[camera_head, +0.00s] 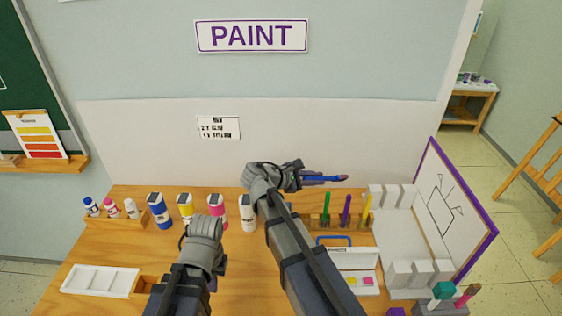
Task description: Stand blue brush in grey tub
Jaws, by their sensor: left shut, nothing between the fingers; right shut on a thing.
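The blue brush (325,178) is in my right gripper (304,179), held roughly level above the back of the table, with its reddish-brown tip pointing right. My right gripper is shut on it. My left gripper (203,232) is shut and empty over the table's left-middle; its fingertips are hard to make out. A grey container (436,308) at the bottom right edge, with a teal-topped and a pink-topped item standing at it, may be the grey tub. It is partly cut off, and it is well apart from the brush.
Several paint bottles (159,212) line the table's back left. A wooden rack (322,221) holds green, purple and yellow sticks. An open white paint box (352,257), pale blocks (418,272) and a purple-edged board (462,207) fill the right. A white palette (100,281) lies front left.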

